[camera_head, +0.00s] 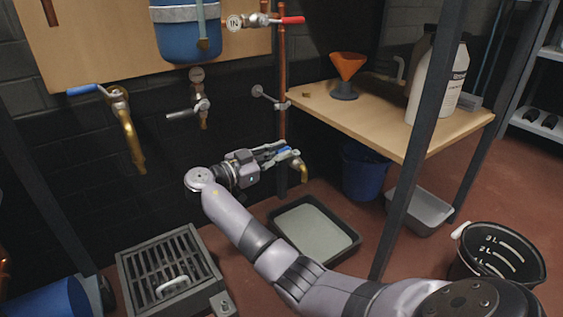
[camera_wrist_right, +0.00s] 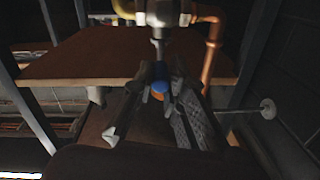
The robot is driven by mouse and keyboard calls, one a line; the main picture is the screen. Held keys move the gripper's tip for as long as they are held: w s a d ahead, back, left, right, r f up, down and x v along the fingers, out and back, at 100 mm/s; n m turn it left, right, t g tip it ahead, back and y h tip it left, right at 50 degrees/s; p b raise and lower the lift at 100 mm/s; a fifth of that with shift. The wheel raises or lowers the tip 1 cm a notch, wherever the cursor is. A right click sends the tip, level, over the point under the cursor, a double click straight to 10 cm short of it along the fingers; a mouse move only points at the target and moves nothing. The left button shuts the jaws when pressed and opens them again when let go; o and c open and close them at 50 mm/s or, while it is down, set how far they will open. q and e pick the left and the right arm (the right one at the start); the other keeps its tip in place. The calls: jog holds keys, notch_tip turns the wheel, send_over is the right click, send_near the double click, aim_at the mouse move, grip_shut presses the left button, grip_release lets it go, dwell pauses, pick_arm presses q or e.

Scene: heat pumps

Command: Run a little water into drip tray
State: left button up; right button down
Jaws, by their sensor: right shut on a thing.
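My right gripper (camera_head: 278,153) is at the low tap (camera_head: 301,166) on the copper pipe, shut on its blue lever (camera_head: 285,151). In the wrist view the blue lever (camera_wrist_right: 161,72) lies between the two fingers of the right gripper (camera_wrist_right: 160,92). The brass spout points down. I see no stream of water from it. A black rectangular tray (camera_head: 353,240) with a pale grey inside lies on the floor below and slightly right of the tap. I cannot tell whether water is in it. My left gripper is not in view.
A wooden shelf (camera_head: 400,125) bears an orange funnel (camera_head: 347,66) and a white jug (camera_head: 455,85). A dark post (camera_head: 405,200) stands right of the tray. A black measuring bucket (camera_head: 480,262) is at the lower right.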

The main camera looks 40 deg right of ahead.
jog(key=shift+w+m+g, duration=0.3)
jog(key=shift+m+g, duration=0.1)
jog(key=shift+g, duration=0.2)
jog(key=c, duration=1.8)
grip_release()
jog(key=shift+r, duration=0.1)
jog(key=shift+c, duration=0.2)
jog(key=shift+o, duration=1.3)
jog(key=shift+w+a, duration=0.1)
jog(key=shift+a, duration=0.25)
jog(key=w+a, duration=0.1)
jog(key=a, duration=1)
jog(key=shift+w+a, duration=0.2)
jog(key=shift+a, duration=0.05)
jog(key=shift+s+d, duration=0.15)
